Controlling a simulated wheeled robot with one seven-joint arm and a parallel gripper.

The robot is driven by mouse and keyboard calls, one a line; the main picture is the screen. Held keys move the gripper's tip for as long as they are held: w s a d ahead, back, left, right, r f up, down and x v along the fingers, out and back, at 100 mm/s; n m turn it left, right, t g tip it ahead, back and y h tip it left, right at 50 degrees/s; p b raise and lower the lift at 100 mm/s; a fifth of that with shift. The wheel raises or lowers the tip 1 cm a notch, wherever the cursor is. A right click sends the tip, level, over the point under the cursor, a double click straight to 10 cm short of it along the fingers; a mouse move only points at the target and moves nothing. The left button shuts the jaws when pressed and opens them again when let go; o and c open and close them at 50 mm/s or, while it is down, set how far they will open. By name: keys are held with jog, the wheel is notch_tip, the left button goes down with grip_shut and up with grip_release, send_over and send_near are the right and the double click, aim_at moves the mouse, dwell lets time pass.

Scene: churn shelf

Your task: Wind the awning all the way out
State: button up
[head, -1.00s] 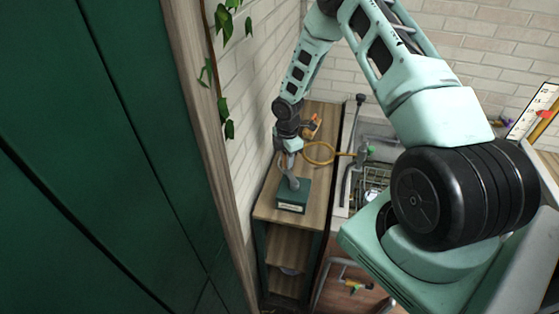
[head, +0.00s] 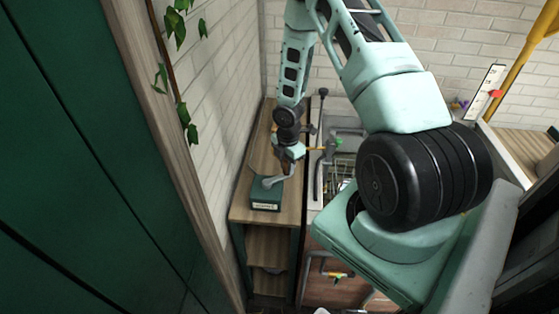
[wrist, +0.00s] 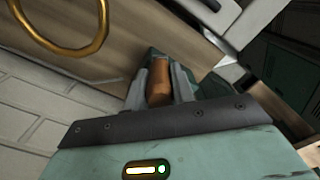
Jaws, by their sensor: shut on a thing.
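A dark green box (head: 265,196) with a pale label sits on top of the wooden shelf unit. A grey crank arm (head: 280,181) reaches from its top to the right, toward my gripper (head: 292,168). In the wrist view a brown crank handle (wrist: 159,90) stands between the two grey fingers of my gripper (wrist: 158,74), which is shut on it. The fingers hide the handle's sides. My arm comes down from above to the box. I see no awning in either view.
The shelf unit's wooden top (head: 245,211) stands against a white brick wall (head: 216,130). A tall green panel (head: 90,180) fills the left. A sink with a rack (head: 341,165) is right of the shelf. A brass ring (wrist: 62,48) shows in the wrist view.

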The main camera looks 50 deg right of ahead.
jog(key=s+a+b, duration=0.2)
jog(key=a+b, duration=0.3)
jog(key=a, duration=0.7)
jog(key=shift+s+a, duration=0.2)
jog(key=shift+a, duration=0.15)
jog(key=o, duration=1)
jog(key=shift+s+d, duration=0.1)
jog(key=shift+s, duration=0.05)
jog(key=shift+o, duration=0.2)
notch_tip(320, 180, up, 18)
jog(key=p, duration=0.1)
jog(key=shift+f, duration=0.25)
